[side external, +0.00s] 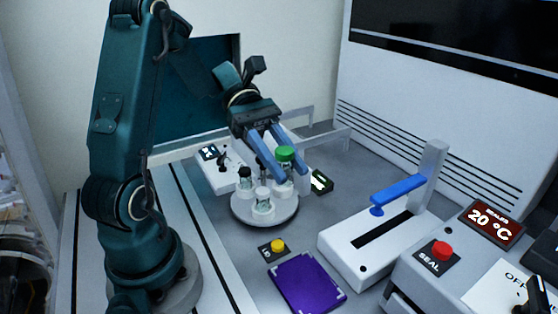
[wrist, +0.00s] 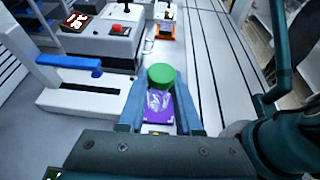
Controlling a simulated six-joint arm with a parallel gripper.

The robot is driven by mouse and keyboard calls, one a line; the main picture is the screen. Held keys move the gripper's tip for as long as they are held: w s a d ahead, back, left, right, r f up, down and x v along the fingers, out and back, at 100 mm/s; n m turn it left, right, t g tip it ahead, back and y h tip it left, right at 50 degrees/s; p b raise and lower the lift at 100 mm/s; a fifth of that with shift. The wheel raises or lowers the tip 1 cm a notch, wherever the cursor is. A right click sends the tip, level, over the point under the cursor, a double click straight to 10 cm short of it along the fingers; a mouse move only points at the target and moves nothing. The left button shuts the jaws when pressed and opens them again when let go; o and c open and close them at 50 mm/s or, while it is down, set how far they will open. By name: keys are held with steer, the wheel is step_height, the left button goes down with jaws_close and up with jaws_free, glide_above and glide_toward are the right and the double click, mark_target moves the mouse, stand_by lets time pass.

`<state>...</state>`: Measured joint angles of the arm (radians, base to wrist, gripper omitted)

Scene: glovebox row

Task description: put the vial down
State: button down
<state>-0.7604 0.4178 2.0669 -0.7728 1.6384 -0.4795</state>
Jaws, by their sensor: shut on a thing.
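My gripper (side external: 278,156) is shut on a clear vial with a green cap (side external: 286,154), which is upright between the blue fingers. The wrist view shows the green cap (wrist: 161,74) between the fingertips (wrist: 160,98). The held vial is over or at the back right of a round white carousel (side external: 262,217). I cannot tell whether its base touches. A dark-capped vial (side external: 245,181) and a white-capped vial (side external: 263,203) stand on the carousel, to the left and front of the held one.
A yellow button (side external: 278,246) and purple pad (side external: 306,283) lie in front. A white sealer with a blue lever (side external: 398,190) stands right, beside a 20 °C display (side external: 493,222) and red SEAL button (side external: 442,250). A white rail (side external: 325,140) runs behind.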

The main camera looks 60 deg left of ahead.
mark_target(285, 186)
step_height(285, 186, down, 4)
steer(key=shift+r, duration=0.15)
steer(key=shift+d+f, duration=0.15)
steer(key=shift+f, duration=0.1)
steer(key=x, duration=0.4)
steer(key=f+x, duration=0.1)
steer(key=x, duration=0.3)
steer(key=s+f+x, duration=0.1)
steer(key=x, duration=0.4)
steer(key=shift+a, duration=0.35)
steer(key=shift+f, duration=2)
steer(key=c, duration=0.6)
jaws_free()
